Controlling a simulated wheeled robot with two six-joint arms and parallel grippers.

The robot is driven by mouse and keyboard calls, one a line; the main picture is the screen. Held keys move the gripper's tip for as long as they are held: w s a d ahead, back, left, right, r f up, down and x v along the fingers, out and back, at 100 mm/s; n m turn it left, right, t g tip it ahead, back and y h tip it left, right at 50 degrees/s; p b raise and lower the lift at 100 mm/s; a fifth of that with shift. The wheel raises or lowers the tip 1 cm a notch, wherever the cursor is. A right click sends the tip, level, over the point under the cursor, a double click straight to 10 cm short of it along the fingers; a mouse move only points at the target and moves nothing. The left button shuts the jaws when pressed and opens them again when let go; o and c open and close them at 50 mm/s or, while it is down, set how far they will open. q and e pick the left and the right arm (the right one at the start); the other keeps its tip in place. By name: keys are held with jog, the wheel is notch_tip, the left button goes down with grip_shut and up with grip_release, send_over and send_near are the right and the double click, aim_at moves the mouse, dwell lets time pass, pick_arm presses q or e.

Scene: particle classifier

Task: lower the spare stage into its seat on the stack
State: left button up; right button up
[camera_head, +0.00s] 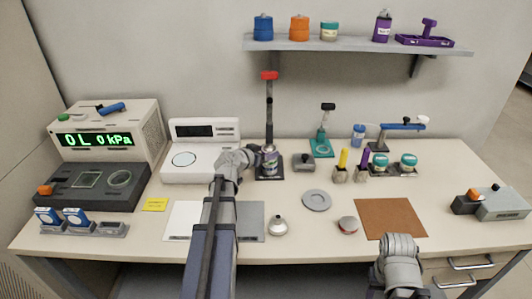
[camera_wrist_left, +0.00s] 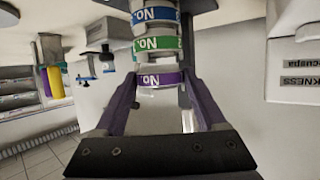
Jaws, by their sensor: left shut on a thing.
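The stack (camera_head: 269,162) stands on a dark base below a post with a red top, right of my left gripper (camera_head: 250,158) in the head view. The left wrist view looks upside down. There the stack shows a blue-banded stage (camera_wrist_left: 155,15) and a green-banded stage (camera_wrist_left: 157,45). The spare stage, with a purple band (camera_wrist_left: 158,78), is between the fingers of my left gripper (camera_wrist_left: 152,82), which is shut on it. It is in line with the stack; I cannot tell whether it touches the green-banded stage. My right arm shows at the lower right; its fingertips are hidden.
A white scale (camera_head: 202,165) stands left of the stack and a grey block (camera_head: 303,162) right of it. The bench around the ring is mostly clear.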

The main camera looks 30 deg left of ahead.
pick_arm(q)
jog(key=shift+f+b, duration=0.35)
jog(key=shift+f, duration=0.05)
jog(key=o, duration=1.5)
jog(key=shift+s, duration=0.1)
jog(key=p+v, duration=0.3)
jog(key=v, duration=0.4)
jog(key=shift+s+r, duration=0.2)
jog(key=shift+s, duration=0.05)
